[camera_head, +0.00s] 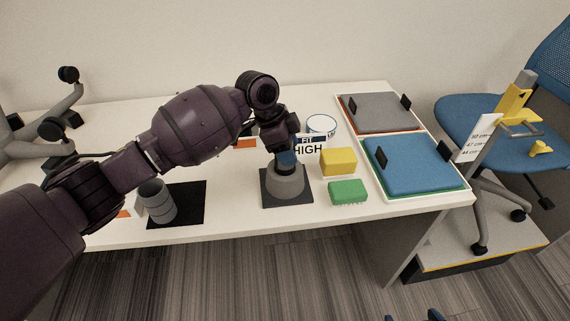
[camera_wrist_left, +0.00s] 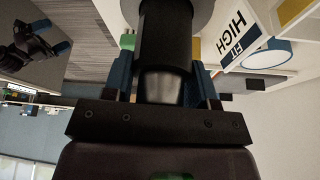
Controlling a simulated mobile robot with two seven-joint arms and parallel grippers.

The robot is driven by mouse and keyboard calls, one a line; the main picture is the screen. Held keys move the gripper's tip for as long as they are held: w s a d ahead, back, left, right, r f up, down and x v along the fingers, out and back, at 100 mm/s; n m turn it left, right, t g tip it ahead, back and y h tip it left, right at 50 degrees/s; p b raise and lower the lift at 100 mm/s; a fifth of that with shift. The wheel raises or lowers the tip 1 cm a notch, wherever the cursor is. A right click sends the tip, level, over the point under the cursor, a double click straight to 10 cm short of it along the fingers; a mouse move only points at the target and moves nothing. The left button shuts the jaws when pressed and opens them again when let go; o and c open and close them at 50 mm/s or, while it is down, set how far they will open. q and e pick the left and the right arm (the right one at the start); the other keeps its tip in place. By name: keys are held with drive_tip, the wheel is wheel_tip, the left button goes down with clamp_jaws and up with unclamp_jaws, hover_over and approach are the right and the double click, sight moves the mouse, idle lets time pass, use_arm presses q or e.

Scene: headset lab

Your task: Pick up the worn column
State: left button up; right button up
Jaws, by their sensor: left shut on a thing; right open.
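The worn column (camera_wrist_left: 165,40) is a dark cylinder with a paler metal section, upright between the blue fingers of my left gripper (camera_head: 287,157). The left wrist view shows the gripper (camera_wrist_left: 163,88) shut on it. In the head view the gripper covers most of the column. Its lower end is at a grey cone-shaped stand (camera_head: 286,184) on a dark square base; I cannot tell whether it is still seated. My right gripper (camera_head: 413,318) shows only blue fingertips, apart and empty, at the bottom edge of the head view. It also shows in the left wrist view (camera_wrist_left: 52,38).
A "FIT HIGH" sign (camera_head: 308,147) stands close behind the stand. Yellow (camera_head: 338,161) and green (camera_head: 348,191) blocks lie to its right. A grey ribbed cylinder (camera_head: 157,201) stands on a black mat at left. Trays with grey (camera_head: 380,112) and blue (camera_head: 415,162) pads are at right.

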use_arm(q)
clamp_jaws()
drive_tip(key=shift+r, duration=0.1)
drive_tip(key=shift+r, duration=0.2)
wheel_tip(320, 180, up, 20)
drive_tip(key=p, duration=0.2)
drive_tip(key=shift+f+p, duration=0.25)
drive_tip(key=shift+p, duration=0.1)
